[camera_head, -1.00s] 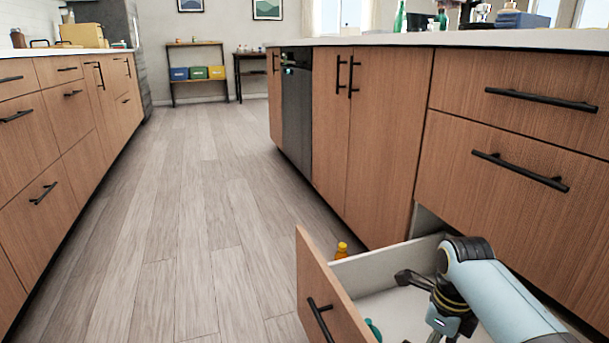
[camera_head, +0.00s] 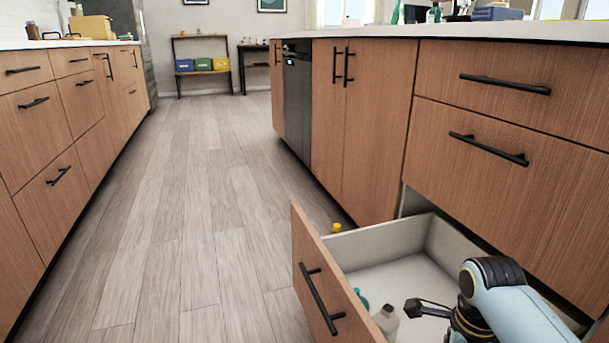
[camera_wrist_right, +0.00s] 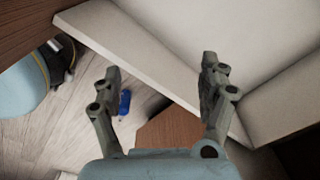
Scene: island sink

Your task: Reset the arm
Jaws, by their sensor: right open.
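My right gripper (camera_head: 428,310) hangs over the open lower drawer (camera_head: 385,238) of the island, apart from its walls. The pale drawer wall also shows there (camera_wrist_right: 165,62), beyond the fingers. My right arm comes in from the lower right and hides part of the drawer's inside. My left gripper is in neither view.
A pale bottle (camera_head: 386,321) and a teal item (camera_head: 362,299) are just inside the drawer front. A yellow-topped item (camera_head: 337,228) stands beyond the drawer's far side. A blue item (camera_wrist_right: 124,102) lies on the floor. The aisle (camera_head: 190,220) is clear.

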